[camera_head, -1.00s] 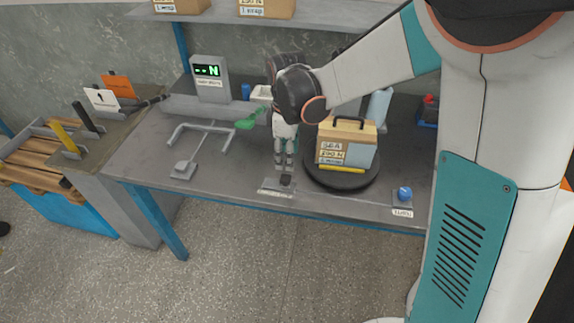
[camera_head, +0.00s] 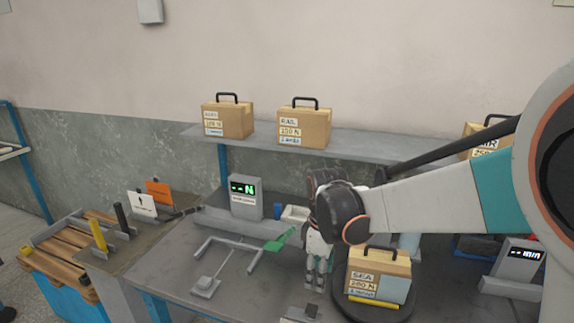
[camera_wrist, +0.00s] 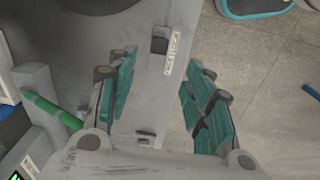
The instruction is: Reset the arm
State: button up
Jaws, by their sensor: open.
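My gripper (camera_head: 318,272) hangs fingers down over the grey workbench, left of the SEA box, seemingly apart from it. In the wrist view, the two teal-padded fingers of my gripper (camera_wrist: 158,68) are spread with nothing between them. My white and teal arm (camera_head: 430,208) reaches in from the right and hides part of the bench behind it. The SEA box (camera_head: 378,272), tan with a black handle and a yellow strip at its foot, stands on a dark round turntable (camera_head: 352,306).
A grey frame (camera_head: 205,283) and a display unit (camera_head: 245,198) are farther left. Handled boxes (camera_head: 228,118) stand on the shelf (camera_head: 350,146) above. A display marked min (camera_head: 515,262) stands at right.

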jog(key=s+d+r+m+t, duration=0.3)
jog(key=s+d+r+m, duration=0.1)
jog(key=s, duration=0.5)
jog(key=s+d+r+m+t, duration=0.3)
jog(key=s+d+r+m, duration=0.2)
jog(key=s+m, duration=0.4)
jog(key=shift+s+d+t, duration=0.4)
jog(key=shift+s+d, duration=0.05)
jog(key=shift+d, duration=0.3)
dwell(2.0)
